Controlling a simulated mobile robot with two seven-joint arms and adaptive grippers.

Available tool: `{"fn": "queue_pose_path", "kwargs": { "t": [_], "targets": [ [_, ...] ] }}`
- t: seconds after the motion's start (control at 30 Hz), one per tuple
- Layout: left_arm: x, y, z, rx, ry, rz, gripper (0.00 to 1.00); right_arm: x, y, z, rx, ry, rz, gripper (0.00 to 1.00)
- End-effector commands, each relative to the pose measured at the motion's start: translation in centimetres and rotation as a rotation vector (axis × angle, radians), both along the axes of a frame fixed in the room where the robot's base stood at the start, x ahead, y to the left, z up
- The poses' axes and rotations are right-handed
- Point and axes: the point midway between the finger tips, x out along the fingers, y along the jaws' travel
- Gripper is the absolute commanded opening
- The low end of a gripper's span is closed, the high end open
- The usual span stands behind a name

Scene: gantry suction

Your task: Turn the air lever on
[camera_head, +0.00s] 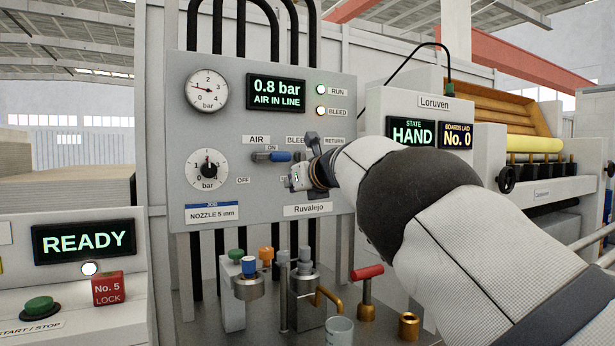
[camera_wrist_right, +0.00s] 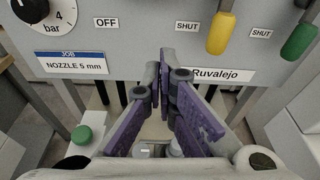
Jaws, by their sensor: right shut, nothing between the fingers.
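The air lever (camera_head: 281,156), with a blue grip, is on the grey panel under the AIR label. It lies about level, its grip pointing right, close to the ON mark; the OFF mark (camera_head: 243,180) is below left. My right gripper (camera_head: 302,176) is in front of the panel, just right of and below the blue grip. I cannot tell whether they touch. In the right wrist view the gripper (camera_wrist_right: 160,80) has its purple fingers shut and empty, and the blue lever does not show. My left gripper is out of view.
A yellow lever (camera_wrist_right: 221,33) and a green lever (camera_wrist_right: 298,41) hang near SHUT marks in the wrist view. The display (camera_head: 276,91) reads 0.8 bar, AIR IN LINE. Capped fittings (camera_head: 248,268) and a red-handled valve (camera_head: 366,272) stand below the panel.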

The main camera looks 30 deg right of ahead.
Motion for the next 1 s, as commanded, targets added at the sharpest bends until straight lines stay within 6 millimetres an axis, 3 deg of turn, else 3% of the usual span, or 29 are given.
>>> {"fn": "queue_pose_path", "kwargs": {
  "t": [0.2, 0.33, 1.0],
  "targets": [
    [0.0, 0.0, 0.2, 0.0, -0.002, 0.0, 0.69, -4.0, -0.2, 0.8, 0.0, 0.001, -0.002, 0.0],
    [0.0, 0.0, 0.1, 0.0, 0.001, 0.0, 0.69, -5.4, -0.3, 1.0, -0.002, 0.003, -0.001, 0.0],
    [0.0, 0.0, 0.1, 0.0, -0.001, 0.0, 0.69, -6.0, -0.5, 1.1, -0.003, 0.003, 0.0, 0.0]
  ]
}}
